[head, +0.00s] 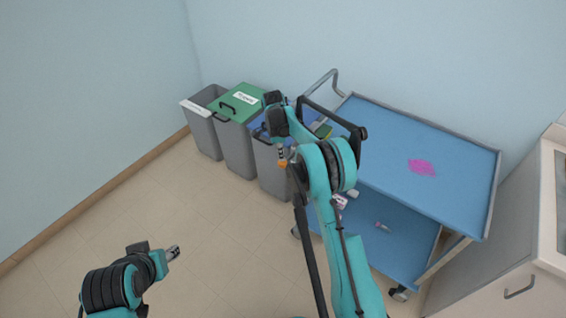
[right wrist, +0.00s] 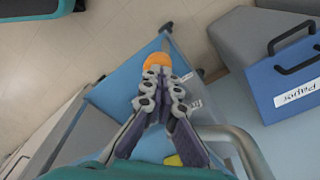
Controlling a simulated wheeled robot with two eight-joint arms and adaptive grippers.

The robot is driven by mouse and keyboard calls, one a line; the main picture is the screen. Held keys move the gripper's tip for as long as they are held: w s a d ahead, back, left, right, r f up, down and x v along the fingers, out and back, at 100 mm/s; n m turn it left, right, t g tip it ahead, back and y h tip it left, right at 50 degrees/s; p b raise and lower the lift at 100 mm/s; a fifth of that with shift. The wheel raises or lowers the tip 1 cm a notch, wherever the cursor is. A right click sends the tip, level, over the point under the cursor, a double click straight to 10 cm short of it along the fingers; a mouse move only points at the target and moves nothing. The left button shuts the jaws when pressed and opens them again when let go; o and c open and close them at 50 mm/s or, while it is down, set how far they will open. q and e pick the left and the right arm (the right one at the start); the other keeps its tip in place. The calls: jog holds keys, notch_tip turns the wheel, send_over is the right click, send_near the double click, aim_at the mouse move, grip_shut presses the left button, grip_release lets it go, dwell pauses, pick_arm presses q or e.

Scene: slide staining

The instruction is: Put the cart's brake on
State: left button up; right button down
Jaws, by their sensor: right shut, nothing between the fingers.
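The cart has a blue top shelf (head: 400,140), a lower blue shelf (head: 392,250) and a bent metal handle (head: 322,80) at its left end. My right gripper (head: 282,153) points down beside the cart's left end. A round orange knob (head: 283,163) is right at its fingertips; it looks like the brake's knob. In the right wrist view the shut fingers (right wrist: 160,88) end close to the orange knob (right wrist: 157,61), with nothing between them. Whether they touch it I cannot tell. My left gripper (head: 173,253) is over the floor at lower left, away from the cart.
Grey, green-lidded (head: 238,103) and blue-lidded bins stand along the wall left of the cart, close to my right gripper. A pink patch (head: 421,167) is on the top shelf. A white cabinet (head: 510,270) stands at right. The floor (head: 200,220) at left is clear.

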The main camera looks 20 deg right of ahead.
notch_tip(320, 180, down, 4)
jog(key=shift+r+b, duration=0.15)
jog(key=shift+b, duration=1)
jog(key=shift+w+a+r, duration=0.1)
jog(key=shift+a+r, duration=0.2)
jog(key=shift+a, duration=0.05)
jog(key=shift+w+a+r+p, duration=0.15)
jog(key=shift+a+p, duration=0.1)
jog(key=shift+a, duration=0.3)
jog(key=shift+w+a+r+p, duration=0.15)
jog(key=shift+a+p, duration=0.1)
jog(key=shift+a, duration=0.3)
jog(key=shift+s, duration=0.1)
notch_tip(320, 180, up, 12)
jog(key=a, duration=0.1)
